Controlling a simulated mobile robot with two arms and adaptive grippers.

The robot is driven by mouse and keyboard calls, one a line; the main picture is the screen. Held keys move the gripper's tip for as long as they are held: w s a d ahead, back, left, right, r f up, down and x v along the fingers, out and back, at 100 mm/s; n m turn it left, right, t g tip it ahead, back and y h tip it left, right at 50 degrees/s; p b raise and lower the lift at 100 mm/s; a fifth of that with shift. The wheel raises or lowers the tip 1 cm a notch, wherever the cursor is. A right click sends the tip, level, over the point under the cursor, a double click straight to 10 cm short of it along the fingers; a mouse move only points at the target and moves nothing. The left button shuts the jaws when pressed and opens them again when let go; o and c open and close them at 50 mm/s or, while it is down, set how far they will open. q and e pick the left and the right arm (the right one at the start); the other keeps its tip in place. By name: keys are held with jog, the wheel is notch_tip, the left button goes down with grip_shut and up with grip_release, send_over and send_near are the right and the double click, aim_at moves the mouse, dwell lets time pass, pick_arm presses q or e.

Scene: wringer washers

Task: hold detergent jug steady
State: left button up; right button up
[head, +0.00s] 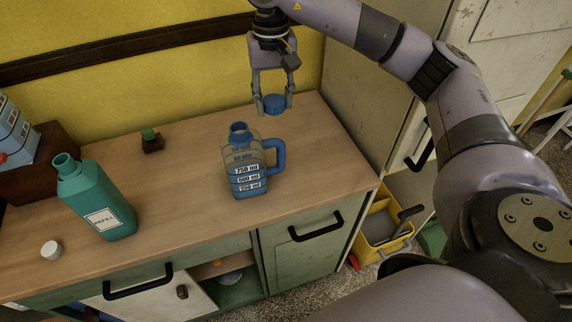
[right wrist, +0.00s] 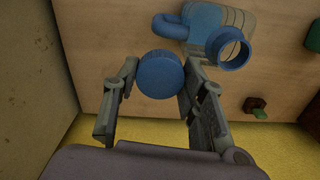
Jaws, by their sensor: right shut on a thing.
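The detergent jug (head: 246,178) is see-through grey and blue with a blue handle and volume labels. It stands upright on the wooden counter with its round blue mouth open. It also shows in the right wrist view (right wrist: 205,22), mouth toward the camera. My right gripper (head: 273,103) is shut on a round blue cap (head: 274,106), held in the air behind and right of the jug's mouth, apart from it. In the right wrist view the cap (right wrist: 160,74) sits between the fingers. No gripper touches the jug. My left gripper is not in view.
A teal refill bottle (head: 101,204) stands uncapped on the counter (head: 190,205) at left, with a white cap (head: 51,250) near it. A small brown block with a green top (head: 151,142) is behind. The counter right of the jug is clear.

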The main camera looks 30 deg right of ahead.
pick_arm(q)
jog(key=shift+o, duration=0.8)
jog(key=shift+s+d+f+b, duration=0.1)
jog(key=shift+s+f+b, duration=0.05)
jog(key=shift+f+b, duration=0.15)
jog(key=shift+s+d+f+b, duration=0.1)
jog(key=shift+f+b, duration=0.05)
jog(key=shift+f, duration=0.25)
pick_arm(e)
jog(key=m, duration=0.2)
send_over(289, 161)
jog(key=f, duration=0.1)
notch_tip(289, 161, down, 16)
jog(key=shift+w+r+p, duration=0.1)
jog(key=shift+r+p, duration=0.1)
jog(key=shift+p, duration=0.85)
notch_tip(289, 161, down, 4)
jog(key=shift+p, duration=0.45)
jog(key=shift+f, duration=0.2)
jog(key=shift+f+b, duration=0.2)
jog(key=shift+b, duration=0.1)
jog(key=o, duration=1.3)
jog(key=shift+r, duration=0.1)
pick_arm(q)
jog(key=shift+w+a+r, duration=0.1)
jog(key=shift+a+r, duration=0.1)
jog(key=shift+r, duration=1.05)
